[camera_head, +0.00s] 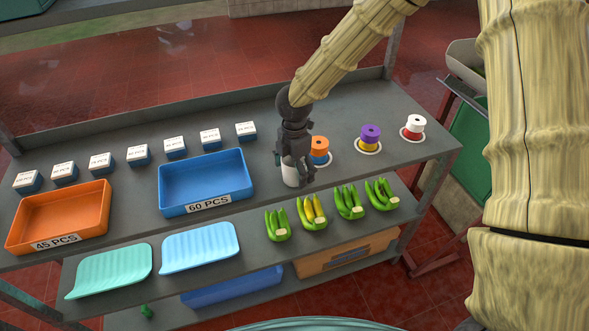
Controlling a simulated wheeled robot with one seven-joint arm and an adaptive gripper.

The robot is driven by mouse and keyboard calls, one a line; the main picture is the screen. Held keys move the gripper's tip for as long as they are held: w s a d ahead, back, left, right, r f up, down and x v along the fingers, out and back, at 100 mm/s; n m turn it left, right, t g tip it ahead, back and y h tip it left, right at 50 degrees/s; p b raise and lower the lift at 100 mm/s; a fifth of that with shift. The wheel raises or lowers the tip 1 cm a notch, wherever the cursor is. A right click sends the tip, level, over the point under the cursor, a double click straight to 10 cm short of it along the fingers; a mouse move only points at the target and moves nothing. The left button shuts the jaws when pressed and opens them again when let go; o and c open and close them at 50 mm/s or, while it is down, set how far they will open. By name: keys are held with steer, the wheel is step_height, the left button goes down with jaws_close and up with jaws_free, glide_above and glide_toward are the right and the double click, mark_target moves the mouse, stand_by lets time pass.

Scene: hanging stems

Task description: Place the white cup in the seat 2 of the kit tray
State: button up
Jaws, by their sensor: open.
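My gripper (296,165) points down over the upper shelf, in front of the orange spool. Its jaws are open around a white cylindrical thing (290,179), which looks like the white cup and stands upright on the shelf. The gripper hides its upper part, and I cannot tell whether the fingers touch it. I cannot pick out a kit tray with a numbered seat 2. The blue tray (163,206) marked "60 PCS" and the orange tray (12,245) marked "45 PCS" stand to the left.
Orange (320,143), purple (371,131) and white (415,121) spools stand on round white bases at right. Several small labelled boxes (138,154) line the back. Several banana bunches (313,211) and two ribbed trays (110,271) (200,246) are on the lower front shelf.

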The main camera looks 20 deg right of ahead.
steer(key=shift+c, duration=0.2)
steer(key=c, duration=1)
steer(key=shift+r, duration=0.1)
steer(key=shift+c, duration=0.2)
